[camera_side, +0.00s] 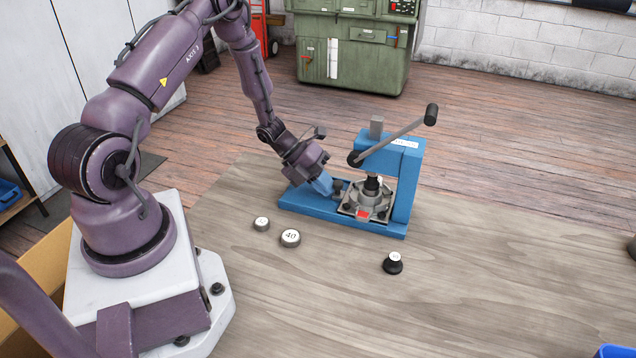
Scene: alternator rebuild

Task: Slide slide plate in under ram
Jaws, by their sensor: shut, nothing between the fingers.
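The blue press (405,190) stands on the wooden table, with its lever raised to the upper right. The grey slide plate (352,209), with a red mark at its front edge, lies on the press base below the dark ram (372,184). A round part with a light top sits on or over the plate; the ram area partly hides it. My gripper (327,189) is shut and empty. It is low over the left part of the base, beside a small dark knob (338,186) at the plate's left side. I cannot tell whether it touches the knob.
A blue bin (614,352) shows at the lower right corner. The table's right side is mostly clear.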

